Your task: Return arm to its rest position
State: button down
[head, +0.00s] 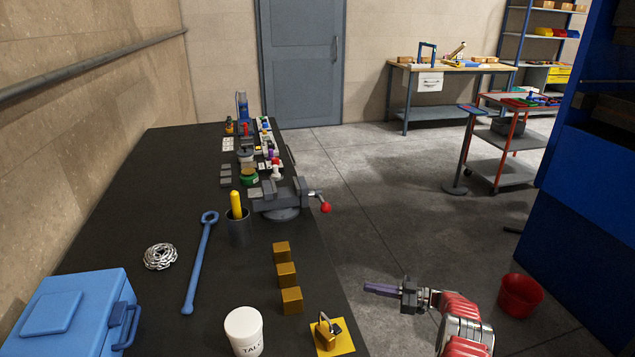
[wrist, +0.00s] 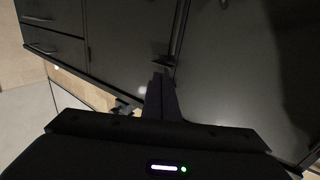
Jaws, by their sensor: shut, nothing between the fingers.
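My gripper (head: 381,290) shows in the head view to the right of the dark bench, in free air over the floor. Its purple-grey fingers are together and hold nothing. They point left, towards the bench edge. My red and silver arm reaches up from the bottom right. In the wrist view the closed fingers (wrist: 160,98) point at dark cabinet fronts (wrist: 125,35) with handles.
The bench (head: 180,205) carries a vise (head: 283,198) with a red-knobbed handle, three brass blocks (head: 287,274), a padlock (head: 325,335), a white tub (head: 243,330) and a blue box (head: 75,315). A red bucket (head: 520,294) and a blue machine (head: 590,190) stand right. Floor between is clear.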

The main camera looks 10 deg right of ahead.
jog(key=w+d+f+m+t+h, duration=0.6)
jog(key=w+d+f+h, duration=0.2)
jog(key=d+f+h, duration=0.2)
jog(key=w+d+r+m+g+h, duration=0.1)
jog(key=d+r+m+h, duration=0.2)
jog(key=d+h, duration=0.25)
jog(key=s+r+m+g+h, duration=0.4)
jog(key=s+r+g+h, duration=0.15)
jog(key=s+r, duration=0.85)
jog(key=s+a+r+y, duration=0.1)
jog(key=s+a+r, duration=0.8)
jog(key=s, duration=0.4)
jog(key=s+a+r+y, duration=0.2)
jog(key=s+a+r, duration=0.8)
jog(key=s+r, duration=0.2)
jog(key=s+a+r+y, duration=0.1)
jog(key=s+a+r, duration=0.8)
jog(key=s, duration=0.5)
jog(key=shift+a+r+m+g, duration=0.2)
jog(key=shift+r+m+g, duration=0.15)
jog(key=shift+r, duration=0.4)
